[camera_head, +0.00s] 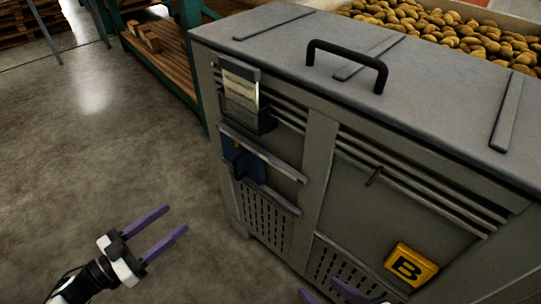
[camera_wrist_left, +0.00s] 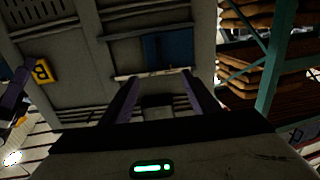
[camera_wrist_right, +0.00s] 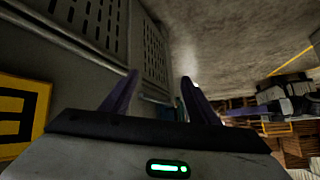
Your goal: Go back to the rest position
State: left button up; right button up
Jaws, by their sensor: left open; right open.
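My left gripper (camera_head: 166,228) is at the lower left of the head view, over the floor and left of the grey machine cabinet (camera_head: 318,190). Its two purple fingers are apart with nothing between them; they also show in the left wrist view (camera_wrist_left: 160,88). My right gripper (camera_head: 325,294) is at the bottom edge of the head view, in front of the cabinet and mostly cut off. In the right wrist view (camera_wrist_right: 158,90) its fingers are apart and empty, close to the cabinet's perforated panel (camera_wrist_right: 95,25).
The cabinet has a black handle (camera_head: 347,53) on top, a yellow B sign (camera_head: 410,266) and a blue part (camera_head: 243,162) on its front. A crate of potatoes (camera_head: 450,30) stands behind. A green-framed rack (camera_head: 165,55) is at the back left. The floor (camera_head: 100,140) at left is clear.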

pick_arm(q)
jog(key=s+d+n+g+y+p, duration=0.2)
jog(key=s+y+p, duration=0.3)
jog(key=s, duration=0.4)
jog(key=s+d+n+g+y+p, duration=0.2)
jog(key=s+d+n+y+p, duration=0.2)
jog(key=s, duration=0.5)
jog(key=shift+s+d+r+n+y+p, duration=0.25)
jog(key=shift+n+y+p, duration=0.35)
jog(key=shift+p, duration=0.6)
pick_arm(e)
jog(key=shift+h, duration=0.6)
jog(key=d+r, duration=0.1)
jog(key=s+r, duration=0.1)
jog(key=d+r, duration=0.1)
jog(key=shift+s+d+r, duration=0.15)
jog(key=shift+d+r, duration=0.15)
jog(key=shift+r, duration=0.1)
pick_arm(q)
jog(key=shift+w, duration=0.1)
